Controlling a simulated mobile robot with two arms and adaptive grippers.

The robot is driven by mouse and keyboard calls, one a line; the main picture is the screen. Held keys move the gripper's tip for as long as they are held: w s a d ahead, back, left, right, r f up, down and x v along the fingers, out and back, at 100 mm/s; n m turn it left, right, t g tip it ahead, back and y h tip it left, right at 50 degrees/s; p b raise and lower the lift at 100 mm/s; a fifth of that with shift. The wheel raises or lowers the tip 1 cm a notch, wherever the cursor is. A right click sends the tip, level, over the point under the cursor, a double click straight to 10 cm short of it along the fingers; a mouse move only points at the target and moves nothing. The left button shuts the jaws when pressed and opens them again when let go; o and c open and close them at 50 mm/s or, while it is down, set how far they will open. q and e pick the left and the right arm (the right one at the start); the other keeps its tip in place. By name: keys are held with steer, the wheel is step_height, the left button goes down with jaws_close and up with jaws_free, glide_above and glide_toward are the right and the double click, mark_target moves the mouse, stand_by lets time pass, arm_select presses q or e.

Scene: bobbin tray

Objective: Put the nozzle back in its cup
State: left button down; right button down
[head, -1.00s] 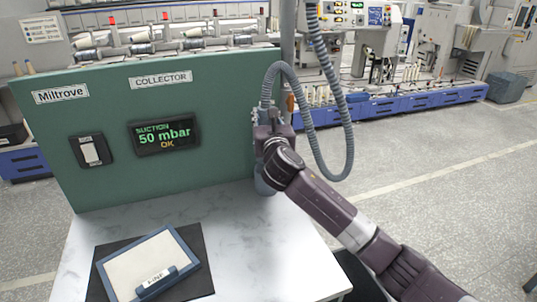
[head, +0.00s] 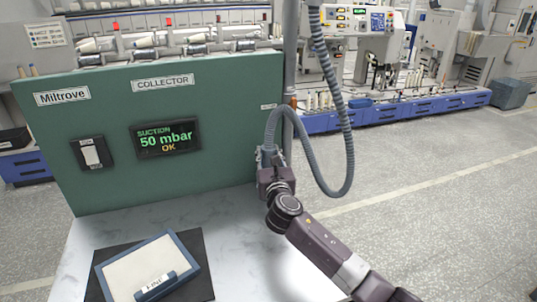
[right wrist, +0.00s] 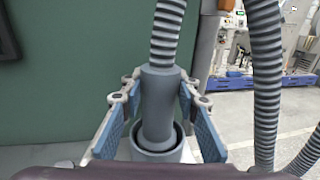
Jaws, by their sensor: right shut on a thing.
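The grey nozzle (right wrist: 158,100) stands upright between the fingers of my right gripper (right wrist: 157,92), which is shut on it. Its ribbed hose (right wrist: 167,35) rises from its top. The nozzle's lower end is inside the rim of the grey cup (right wrist: 178,152) in the right wrist view. Whether it is fully seated I cannot tell. In the head view my right gripper (head: 270,160) is at the right end of the green panel and hides the nozzle and cup. My left gripper is not in view.
The green collector panel (head: 110,125) stands behind the white table (head: 235,230); its display (head: 166,138) reads 50 mbar OK. A dark mat (head: 195,262) with a framed pad (head: 150,262) lies at the front left. The hose (head: 346,150) hangs in a loop to the right.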

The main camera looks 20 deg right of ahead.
steer(key=c, duration=1.5)
jaws_free()
steer(key=shift+f, duration=0.15)
steer(key=shift+r, duration=0.25)
steer(key=shift+s+f, duration=0.15)
steer(key=shift+s, duration=0.2)
steer(key=s+a, duration=0.2)
steer(key=s, duration=0.9)
steer(key=shift+s, duration=0.15)
